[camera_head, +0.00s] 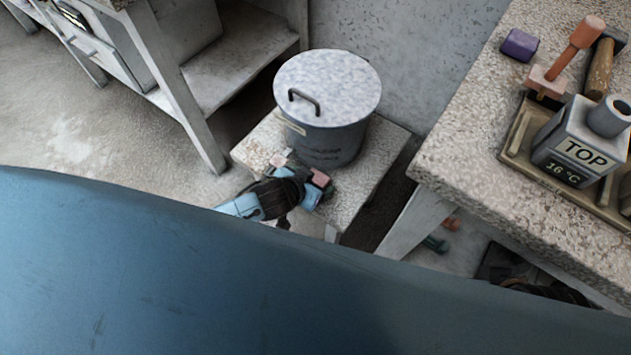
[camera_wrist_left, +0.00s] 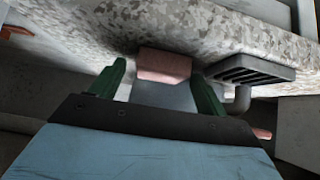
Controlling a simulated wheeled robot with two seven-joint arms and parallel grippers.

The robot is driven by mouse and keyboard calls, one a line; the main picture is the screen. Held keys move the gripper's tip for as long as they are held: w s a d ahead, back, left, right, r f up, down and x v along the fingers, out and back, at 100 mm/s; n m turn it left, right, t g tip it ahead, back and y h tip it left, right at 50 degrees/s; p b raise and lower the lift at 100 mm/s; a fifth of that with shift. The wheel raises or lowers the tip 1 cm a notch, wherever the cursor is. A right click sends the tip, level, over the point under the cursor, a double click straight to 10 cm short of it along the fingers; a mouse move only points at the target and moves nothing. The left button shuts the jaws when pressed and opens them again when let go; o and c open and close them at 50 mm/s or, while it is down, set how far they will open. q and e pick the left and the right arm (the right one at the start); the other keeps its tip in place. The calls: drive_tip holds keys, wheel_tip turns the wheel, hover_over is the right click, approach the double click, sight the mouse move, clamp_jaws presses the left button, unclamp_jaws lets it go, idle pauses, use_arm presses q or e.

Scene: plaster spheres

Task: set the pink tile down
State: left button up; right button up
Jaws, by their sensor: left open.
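The pink tile (camera_wrist_left: 163,65) shows in the left wrist view, between and just beyond the tips of my left gripper (camera_wrist_left: 160,72). The green fingers are apart, with a gap on each side of the tile. The tile appears close to the edge of a speckled slab (camera_wrist_left: 235,30); I cannot tell whether it touches it. In the head view my left gripper (camera_head: 312,190) is over the near edge of a low speckled stand (camera_head: 362,180), and a small pink patch (camera_head: 320,178), likely the tile, shows at its tip.
A grey pot (camera_head: 330,140) with a speckled lid and handle stands on the low stand, close to my left gripper. The right-hand bench (camera_head: 480,140) bears a purple block (camera_head: 519,45), a mallet (camera_head: 575,50), a hammer (camera_head: 600,70) and a TOP-marked device (camera_head: 580,145) on a tray.

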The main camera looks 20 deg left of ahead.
use_arm(q)
drive_tip(key=c, duration=1.1)
drive_tip(key=shift+r, duration=0.15)
drive_tip(key=shift+c, duration=0.3)
